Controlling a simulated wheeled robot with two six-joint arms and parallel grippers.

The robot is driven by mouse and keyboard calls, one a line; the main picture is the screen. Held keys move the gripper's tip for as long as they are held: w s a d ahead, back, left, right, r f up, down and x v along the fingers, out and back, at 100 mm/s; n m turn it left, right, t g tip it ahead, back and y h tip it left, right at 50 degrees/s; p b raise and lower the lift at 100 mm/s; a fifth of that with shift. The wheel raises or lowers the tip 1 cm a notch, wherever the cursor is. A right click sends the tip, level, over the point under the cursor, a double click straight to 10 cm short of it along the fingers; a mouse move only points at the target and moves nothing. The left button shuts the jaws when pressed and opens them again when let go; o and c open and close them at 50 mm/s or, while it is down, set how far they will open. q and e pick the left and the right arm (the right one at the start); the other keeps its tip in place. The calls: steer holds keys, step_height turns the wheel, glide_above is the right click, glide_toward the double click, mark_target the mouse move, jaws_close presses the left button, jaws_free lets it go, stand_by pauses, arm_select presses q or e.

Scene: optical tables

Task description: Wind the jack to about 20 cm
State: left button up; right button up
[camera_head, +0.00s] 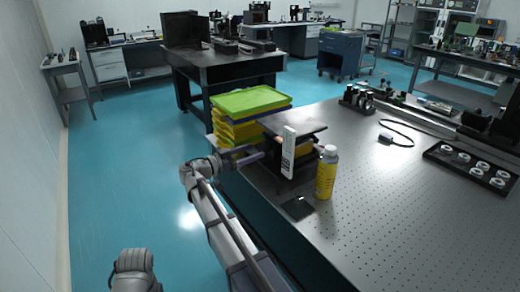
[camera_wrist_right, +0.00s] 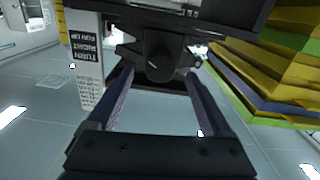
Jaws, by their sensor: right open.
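The jack (camera_head: 305,124) stands at the near left edge of the perforated table, its dark flat top plate raised above the surface. My right gripper (camera_head: 262,156) is open, level with the jack's side. In the wrist view its fingers (camera_wrist_right: 158,88) lie left and right below the knob; I cannot tell whether they reach around it. No height reading is legible.
A stack of yellow and green trays (camera_head: 250,101) stands close behind my right gripper. A yellow bottle (camera_head: 326,175) is right of the jack, and a small black plate (camera_head: 298,207) lies in front. A black tray with round parts (camera_head: 470,165) is at the right. The table's middle is clear.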

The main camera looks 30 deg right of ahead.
mark_target(261, 149)
steer(key=shift+w+d, duration=0.15)
steer(key=shift+d, duration=1.9)
jaws_close()
